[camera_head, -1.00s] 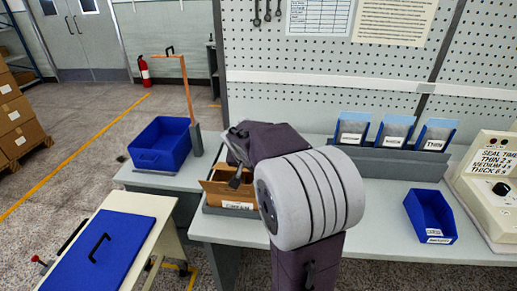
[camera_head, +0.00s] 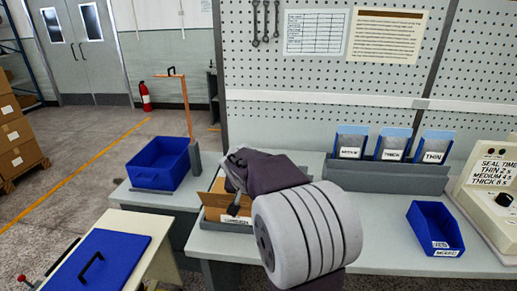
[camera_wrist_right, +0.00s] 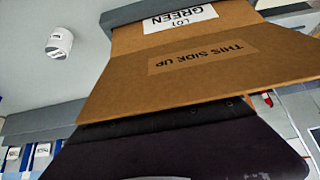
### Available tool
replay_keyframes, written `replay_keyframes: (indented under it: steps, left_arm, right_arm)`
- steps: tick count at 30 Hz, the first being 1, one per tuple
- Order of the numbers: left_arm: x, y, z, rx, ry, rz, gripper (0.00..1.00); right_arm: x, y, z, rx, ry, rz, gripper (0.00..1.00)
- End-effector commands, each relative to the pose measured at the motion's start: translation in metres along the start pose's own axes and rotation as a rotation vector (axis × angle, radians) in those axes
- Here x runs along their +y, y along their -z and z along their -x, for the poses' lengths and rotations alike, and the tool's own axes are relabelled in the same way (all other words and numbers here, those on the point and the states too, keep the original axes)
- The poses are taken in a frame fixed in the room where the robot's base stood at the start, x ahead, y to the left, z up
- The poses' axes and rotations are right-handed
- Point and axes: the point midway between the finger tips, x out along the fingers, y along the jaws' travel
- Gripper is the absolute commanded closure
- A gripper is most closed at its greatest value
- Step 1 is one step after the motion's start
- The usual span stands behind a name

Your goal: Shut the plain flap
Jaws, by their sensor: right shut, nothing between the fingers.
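The brown cardboard box (camera_head: 213,201) stands in a grey labelled holder at the left end of the bench, mostly behind my right arm. My right gripper (camera_head: 234,208) is over the box, shut and holding nothing. In the right wrist view, my dark gripper (camera_wrist_right: 170,150) fills the bottom, close to a brown flap (camera_wrist_right: 130,90) that bears a "THIS SIDE UP" label. A white "LOT GREEN" label (camera_wrist_right: 180,18) shows beyond that flap. I cannot make out a plain flap clearly, nor whether the gripper touches cardboard. My left gripper is not in view.
A blue bin (camera_head: 159,165) and a copper-coloured post stand left of the box. A rack of labelled blue pockets (camera_head: 390,178), an open blue bin (camera_head: 435,229) and a sealing machine (camera_head: 490,190) stand to the right. A blue lidded surface (camera_head: 98,262) is at lower left.

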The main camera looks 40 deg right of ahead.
Motion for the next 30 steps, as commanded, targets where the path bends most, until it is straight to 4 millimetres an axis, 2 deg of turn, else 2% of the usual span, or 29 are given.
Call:
replay_keyframes:
  steps: [9, 18, 23, 26, 30]
  left_arm:
    - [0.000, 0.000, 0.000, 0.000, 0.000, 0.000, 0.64]
    - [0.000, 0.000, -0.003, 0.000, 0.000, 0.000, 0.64]
    - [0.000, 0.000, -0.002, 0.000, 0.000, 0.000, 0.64]
    - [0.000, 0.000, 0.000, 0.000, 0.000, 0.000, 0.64]
    - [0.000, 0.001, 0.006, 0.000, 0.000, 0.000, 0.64]
  right_arm:
    - [0.000, 0.000, -0.001, 0.000, 0.000, 0.000, 1.00]
    - [0.000, 0.007, -0.013, 0.000, 0.000, 0.001, 1.00]
    - [0.000, 0.008, -0.013, 0.001, 0.000, 0.001, 1.00]
    - [0.000, 0.009, -0.002, 0.003, 0.001, 0.001, 1.00]
    - [-0.001, 0.009, 0.030, 0.006, 0.004, 0.000, 1.00]
